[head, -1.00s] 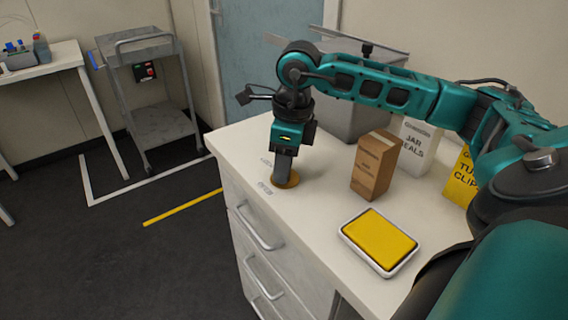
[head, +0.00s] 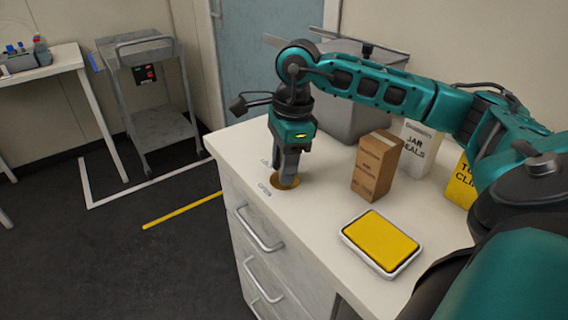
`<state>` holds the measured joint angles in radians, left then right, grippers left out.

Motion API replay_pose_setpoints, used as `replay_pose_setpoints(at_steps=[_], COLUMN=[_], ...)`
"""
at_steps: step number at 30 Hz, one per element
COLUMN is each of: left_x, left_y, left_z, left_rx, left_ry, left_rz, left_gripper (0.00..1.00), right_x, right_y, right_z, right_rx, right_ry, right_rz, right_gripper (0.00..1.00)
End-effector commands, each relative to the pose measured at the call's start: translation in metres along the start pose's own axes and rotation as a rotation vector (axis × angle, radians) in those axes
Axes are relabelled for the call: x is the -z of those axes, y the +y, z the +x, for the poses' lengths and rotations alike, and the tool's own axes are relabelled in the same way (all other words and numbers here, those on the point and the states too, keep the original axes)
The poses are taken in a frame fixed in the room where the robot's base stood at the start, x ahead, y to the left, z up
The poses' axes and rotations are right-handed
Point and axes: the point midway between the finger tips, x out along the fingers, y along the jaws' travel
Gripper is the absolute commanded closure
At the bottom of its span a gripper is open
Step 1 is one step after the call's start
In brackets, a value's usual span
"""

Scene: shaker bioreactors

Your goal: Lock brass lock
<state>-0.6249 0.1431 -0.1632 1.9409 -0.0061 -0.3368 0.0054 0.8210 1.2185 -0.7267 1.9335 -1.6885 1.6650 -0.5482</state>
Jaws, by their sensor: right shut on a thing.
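The brass lock (head: 286,182) is a round brass-coloured piece set on the white counter top near its left edge. Small printed labels lie on the counter beside it, one reading like "OPEN" (head: 264,189) and one partly hidden (head: 265,163). My right gripper (head: 287,173) points down over the lock and is shut on it. The fingers hide the middle of the lock, so I cannot tell which way it is turned. My left gripper is not in view.
A brown box (head: 376,166), a white jar seals box (head: 416,148), a yellow box (head: 460,182) and a tray with a yellow pad (head: 381,241) stand right of the lock. A grey bin (head: 350,120) is behind. Drawers (head: 262,262) are below. A grey cart (head: 150,95) stands left.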

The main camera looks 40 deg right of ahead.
Motion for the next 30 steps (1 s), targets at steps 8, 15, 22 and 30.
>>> replay_pose_setpoints(at_steps=[8, 15, 22, 30], left_x=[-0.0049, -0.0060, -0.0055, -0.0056], left_y=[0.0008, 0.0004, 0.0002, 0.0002], left_z=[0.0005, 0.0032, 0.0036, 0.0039], left_rx=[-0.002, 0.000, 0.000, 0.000], left_ry=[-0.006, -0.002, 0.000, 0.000], left_rz=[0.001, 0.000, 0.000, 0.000], left_gripper=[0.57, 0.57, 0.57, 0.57], right_x=[0.0001, -0.0002, -0.0012, -0.0015], right_y=[0.0032, 0.0039, 0.0042, 0.0034], right_z=[0.0056, 0.0055, 0.0045, 0.0043], right_rx=[-0.024, -0.055, -0.059, -0.055], right_ry=[0.004, 0.003, 0.000, -0.002], right_rz=[-0.073, -0.324, -0.369, -0.366], right_gripper=[0.94, 0.94, 0.94, 0.42])
